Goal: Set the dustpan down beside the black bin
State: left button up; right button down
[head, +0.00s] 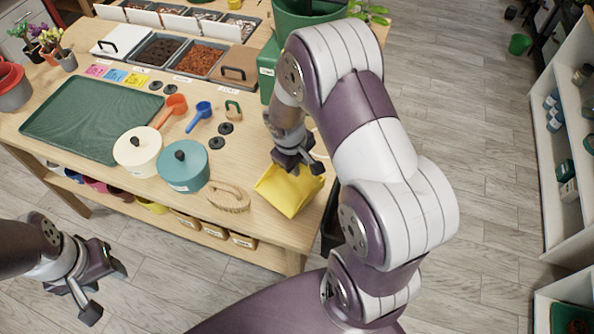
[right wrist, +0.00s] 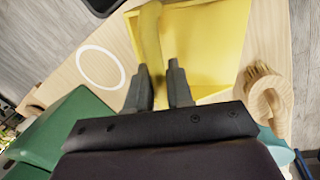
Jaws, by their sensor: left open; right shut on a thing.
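The yellow dustpan (head: 290,192) is at the front right corner of the wooden table (head: 262,228). My right gripper (head: 298,168) is over its back edge. In the right wrist view my right gripper (right wrist: 158,75) is shut on the handle of the dustpan (right wrist: 215,40). I cannot tell if the dustpan touches the tabletop. A dark thing, probably the black bin (head: 329,238), shows partly beside the table's right edge, mostly hidden by my right arm. A dark rim, likely the bin (right wrist: 102,5), shows at the top of the right wrist view. My left gripper (head: 105,290) is open and empty, in front of the table.
A wooden brush (head: 228,197) lies left of the dustpan. A teal pot (head: 183,172) and a cream pot (head: 138,155) stand further left. A white ring marking (right wrist: 82,66) is on the tabletop. Green containers stand behind. Shelves (head: 565,150) are far right, with clear floor between.

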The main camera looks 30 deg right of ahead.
aim_at(299, 181)
jog(key=f, duration=0.3)
jog(key=shift+s+d+f, duration=0.25)
jog(key=shift+s, duration=0.1)
jog(key=shift+w+a+f, duration=0.15)
jog(key=c, duration=1)
grip_release()
jog(key=shift+r, duration=0.35)
notch_tip(299, 181, up, 12)
jog(key=s+a+f, duration=0.1)
jog(key=a, duration=0.2)
jog(key=s+a+r+m+y, duration=0.2)
jog(key=s+a, duration=0.3)
jog(key=s, duration=0.4)
jog(key=shift+r+m+t, duration=0.3)
jog(key=shift+m, duration=0.4)
